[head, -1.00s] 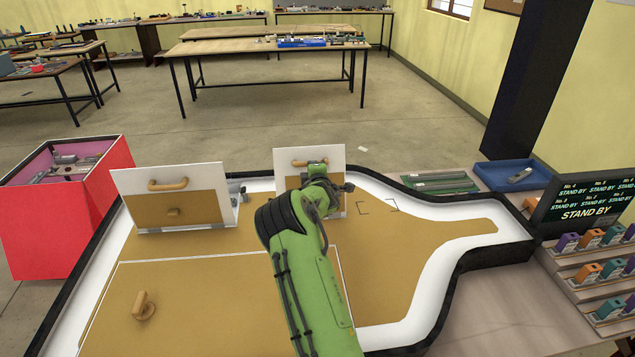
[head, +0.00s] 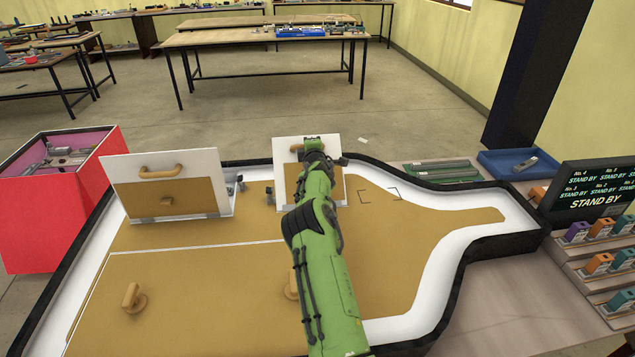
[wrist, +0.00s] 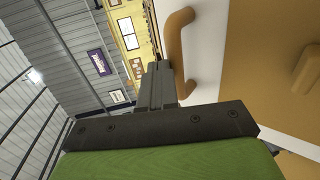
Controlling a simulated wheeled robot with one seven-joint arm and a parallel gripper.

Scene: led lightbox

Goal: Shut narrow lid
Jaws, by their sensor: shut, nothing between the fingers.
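The narrow lid (head: 288,178) stands upright on the lightbox, tan with a white border, right of the wider lid. My green arm covers much of it in the head view. My gripper (wrist: 160,68) is shut and empty. In the wrist view its fingers are beside the lid's tan curved handle (wrist: 175,48), near the lid's white border (wrist: 208,65). I cannot tell whether they touch it. In the head view the arm's end overlaps the lid's upper edge, and the fingertips are hidden.
The wider lid (head: 165,190) also stands upright on the left. The lightbox (head: 400,240) has a tan top with white edging and a round-based handle (head: 133,298) at the front left. A red bin (head: 62,215) stands left; a display and small devices (head: 600,230) are at the right.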

